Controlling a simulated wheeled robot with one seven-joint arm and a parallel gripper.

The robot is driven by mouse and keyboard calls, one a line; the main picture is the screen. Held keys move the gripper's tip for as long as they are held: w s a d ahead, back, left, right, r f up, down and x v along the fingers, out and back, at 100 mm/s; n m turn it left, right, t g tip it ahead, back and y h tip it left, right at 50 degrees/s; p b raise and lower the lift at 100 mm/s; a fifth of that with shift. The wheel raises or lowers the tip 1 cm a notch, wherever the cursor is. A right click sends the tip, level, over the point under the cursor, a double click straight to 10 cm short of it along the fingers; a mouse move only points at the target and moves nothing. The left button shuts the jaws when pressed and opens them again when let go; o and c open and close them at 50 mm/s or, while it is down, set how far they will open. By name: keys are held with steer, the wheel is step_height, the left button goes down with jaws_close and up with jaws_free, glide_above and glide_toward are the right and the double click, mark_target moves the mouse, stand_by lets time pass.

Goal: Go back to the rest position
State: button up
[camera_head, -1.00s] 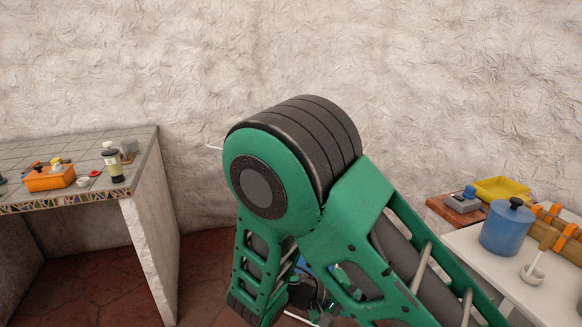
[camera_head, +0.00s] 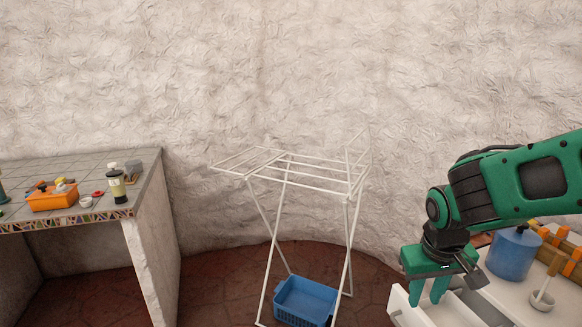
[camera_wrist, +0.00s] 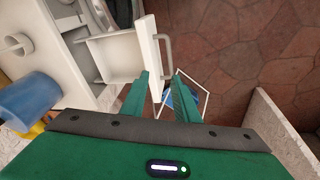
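My green gripper (camera_head: 426,299) is at the right of the head view, pointing down above the front of an open white drawer (camera_head: 402,312). In the wrist view its two fingers (camera_wrist: 162,78) are apart, with nothing held between them. The drawer front (camera_wrist: 147,48) with its grey handle (camera_wrist: 167,50) shows just beyond the fingertips in the wrist view. I cannot tell whether the fingers touch it. My arm reaches in from the right edge of the head view, bent at the wrist.
A white drying rack (camera_head: 284,170) stands mid-view with a blue basket (camera_head: 305,300) below. The left tiled counter (camera_head: 100,165) holds an orange tray (camera_head: 52,201). Red floor (camera_head: 225,290) lies between.

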step_height(320, 180, up, 6)
steer(key=s+d+f+t+y, duration=0.1)
steer(key=s+t, duration=0.1)
steer(key=s+d+m+g, duration=0.2)
steer(key=s+d, duration=0.3)
steer(key=s, duration=0.3)
steer(key=s+d+f+m+g, duration=0.1)
steer(key=s+d+m+g, duration=0.1)
steer(key=s+d+m, duration=0.2)
steer(key=s+d, duration=0.2)
steer(key=s, duration=0.2)
steer(key=shift+s+d+f+m, duration=0.15)
steer(key=shift+s+f+m, duration=0.1)
steer(key=shift+s+m, duration=0.05)
steer(key=shift+w+f, duration=0.25)
steer(key=shift+w, duration=0.4)
